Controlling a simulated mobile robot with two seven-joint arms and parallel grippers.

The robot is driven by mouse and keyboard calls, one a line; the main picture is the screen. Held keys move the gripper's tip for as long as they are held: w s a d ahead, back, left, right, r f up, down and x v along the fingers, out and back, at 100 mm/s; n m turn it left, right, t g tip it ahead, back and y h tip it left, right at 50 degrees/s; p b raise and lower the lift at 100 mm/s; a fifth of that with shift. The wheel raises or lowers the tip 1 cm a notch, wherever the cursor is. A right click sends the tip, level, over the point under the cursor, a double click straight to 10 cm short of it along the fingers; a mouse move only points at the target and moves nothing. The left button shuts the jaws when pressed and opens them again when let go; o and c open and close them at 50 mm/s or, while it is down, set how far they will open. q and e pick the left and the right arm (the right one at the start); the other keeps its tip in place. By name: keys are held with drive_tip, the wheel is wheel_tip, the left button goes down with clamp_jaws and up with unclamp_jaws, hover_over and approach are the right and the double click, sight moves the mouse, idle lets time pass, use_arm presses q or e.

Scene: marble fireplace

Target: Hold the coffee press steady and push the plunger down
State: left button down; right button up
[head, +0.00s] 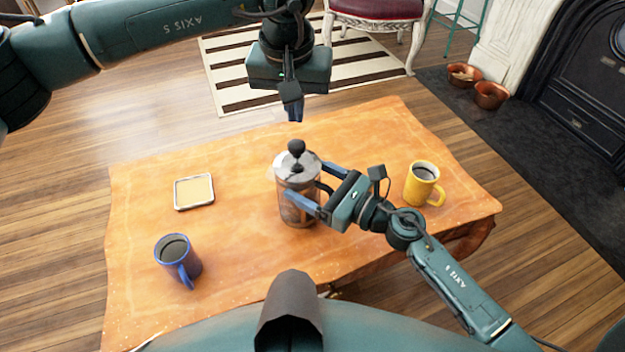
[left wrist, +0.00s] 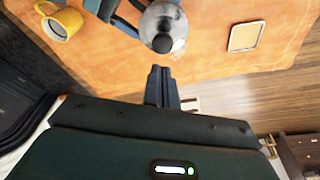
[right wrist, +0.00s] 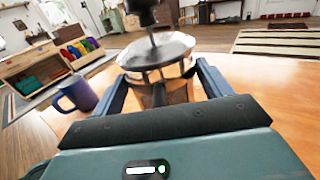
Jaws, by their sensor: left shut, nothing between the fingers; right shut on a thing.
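The coffee press (head: 297,196) stands upright on the wooden table (head: 240,250), with a metal lid and dark contents. Its black plunger knob (head: 296,147) sits above the lid on a rod, which shows in the right wrist view (right wrist: 152,38). My right gripper (head: 310,184) is shut on the press body, one finger on each side; it also shows in the right wrist view (right wrist: 160,80). My left gripper (head: 294,112) is shut and empty, pointing down above and beyond the knob, apart from it. In the left wrist view the knob (left wrist: 163,43) lies just past the fingertips.
A yellow mug (head: 421,184) stands right of the press, near my right wrist. A blue mug (head: 177,257) stands at the front left, and a square coaster (head: 194,191) lies at left. Copper bowls (head: 490,95) are on the hearth.

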use_arm(q)
drive_tip(key=shift+r, duration=0.35)
drive_tip(key=shift+r, duration=0.1)
drive_tip(key=v, duration=1.1)
drive_tip(key=shift+r, duration=0.4)
use_arm(e)
drive_tip(key=o, duration=1.7)
drive_tip(key=shift+s, duration=0.1)
use_arm(q)
drive_tip(key=shift+r, duration=0.1)
use_arm(e)
drive_tip(key=v, duration=1.2)
drive_tip(key=shift+r, duration=0.15)
